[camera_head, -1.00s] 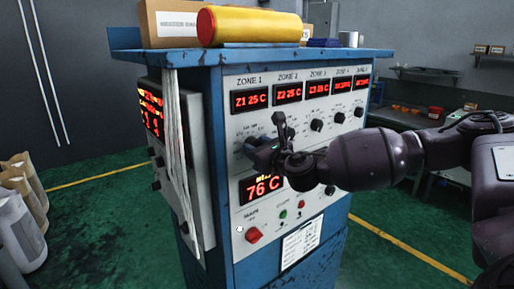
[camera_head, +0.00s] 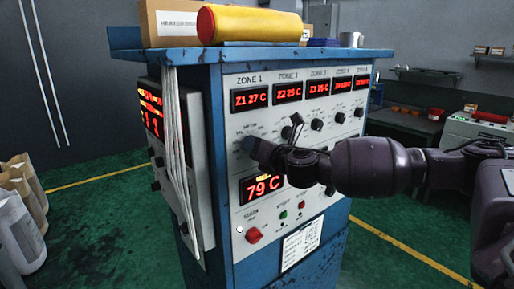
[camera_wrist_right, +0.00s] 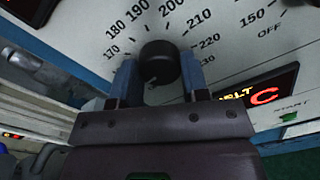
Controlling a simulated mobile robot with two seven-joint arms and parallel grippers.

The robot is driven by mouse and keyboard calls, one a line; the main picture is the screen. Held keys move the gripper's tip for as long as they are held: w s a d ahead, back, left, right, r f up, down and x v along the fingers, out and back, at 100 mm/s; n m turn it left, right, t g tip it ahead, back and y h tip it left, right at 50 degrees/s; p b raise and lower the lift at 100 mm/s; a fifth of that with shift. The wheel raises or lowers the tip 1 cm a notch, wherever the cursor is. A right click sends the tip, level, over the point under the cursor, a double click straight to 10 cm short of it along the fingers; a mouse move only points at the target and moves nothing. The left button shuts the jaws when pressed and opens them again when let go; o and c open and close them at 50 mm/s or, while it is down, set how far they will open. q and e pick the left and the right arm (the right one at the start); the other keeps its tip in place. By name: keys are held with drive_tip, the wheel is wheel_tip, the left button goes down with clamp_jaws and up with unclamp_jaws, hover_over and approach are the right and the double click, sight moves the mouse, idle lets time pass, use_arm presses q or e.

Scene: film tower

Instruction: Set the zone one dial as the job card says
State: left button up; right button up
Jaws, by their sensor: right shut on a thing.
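The zone one dial (camera_wrist_right: 160,62) is a round black knob on the white panel. In the right wrist view, numbers from 170 to 230 fan around its far side; I cannot tell its setting. My right gripper (camera_head: 250,146) is shut on it, with one blue finger on each side in the wrist view (camera_wrist_right: 158,74). The zone one display (camera_head: 251,97) reads Z1 27 C. A white printed sheet (camera_head: 302,243), perhaps the job card, hangs low on the panel, too small to read. My left gripper is out of view.
Other zone dials (camera_head: 317,124) and displays (camera_head: 289,92) run to the right. The lower display (camera_head: 262,187) reads 79 C. White cables (camera_head: 176,150) hang at the cabinet's left corner. A yellow roll (camera_head: 250,25) lies on top.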

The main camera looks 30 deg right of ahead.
drive_tip(key=shift+d+m+p, duration=0.1)
drive_tip(key=shift+m+p, duration=0.7)
drive_tip(key=shift+m, duration=4.2)
drive_tip(key=o, duration=0.9)
drive_tip(key=shift+s, duration=0.1)
drive_tip(key=s, duration=0.3)
drive_tip(key=s+b, duration=0.1)
drive_tip(key=s, duration=0.3)
drive_tip(key=s+b, duration=0.1)
drive_tip(key=s, duration=0.2)
drive_tip(key=shift+s+d+r, duration=0.25)
drive_tip(key=shift+s+d, duration=0.05)
drive_tip(key=shift+d, duration=0.1)
